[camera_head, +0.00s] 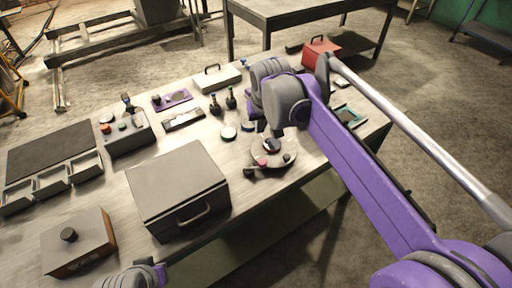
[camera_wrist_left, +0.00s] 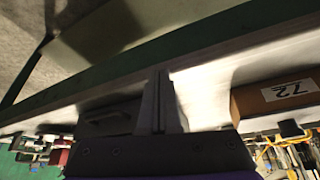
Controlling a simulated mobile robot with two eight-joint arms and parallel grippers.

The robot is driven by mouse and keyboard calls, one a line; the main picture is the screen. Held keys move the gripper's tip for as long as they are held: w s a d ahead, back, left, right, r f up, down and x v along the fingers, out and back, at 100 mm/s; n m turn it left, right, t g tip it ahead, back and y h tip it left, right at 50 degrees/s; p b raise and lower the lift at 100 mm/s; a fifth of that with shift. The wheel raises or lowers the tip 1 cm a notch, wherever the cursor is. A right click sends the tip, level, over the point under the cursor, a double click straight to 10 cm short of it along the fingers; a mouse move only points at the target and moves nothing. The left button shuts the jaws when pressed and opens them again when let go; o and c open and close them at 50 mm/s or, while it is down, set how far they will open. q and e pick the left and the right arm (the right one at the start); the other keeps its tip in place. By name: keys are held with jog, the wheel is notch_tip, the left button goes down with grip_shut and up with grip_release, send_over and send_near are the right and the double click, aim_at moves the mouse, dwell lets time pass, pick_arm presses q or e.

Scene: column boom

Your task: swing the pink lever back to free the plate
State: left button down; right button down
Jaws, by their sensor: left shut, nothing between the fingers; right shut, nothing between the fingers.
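A round grey fixture (camera_head: 285,163) sits near the front edge of the bench, with a small dark and pale piece (camera_head: 271,145) on it. A pink knob (camera_head: 262,163) shows at the fixture's front left, beside a dark bar (camera_head: 250,171); I take it for the lever's end. My right gripper (camera_head: 270,129) points down just above and behind the fixture, shut and apparently clear of the pink knob. My arm partly hides its fingertips. My left gripper (camera_wrist_left: 161,100) is shut and empty in the left wrist view, away from the lever.
A large grey case (camera_head: 178,185) with a handle stands left of the fixture. A brown box (camera_head: 78,243) with a black knob stands at the front left. A red box (camera_head: 321,51) stands at the far end.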

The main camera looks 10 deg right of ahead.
jog(key=shift+s+d, duration=0.1)
jog(key=shift+s, duration=0.05)
jog(key=x, duration=1)
jog(key=shift+f+b, duration=0.2)
jog(key=shift+b, duration=0.15)
jog(key=s, duration=0.4)
jog(key=shift+f, duration=0.1)
jog(key=shift+w, duration=0.1)
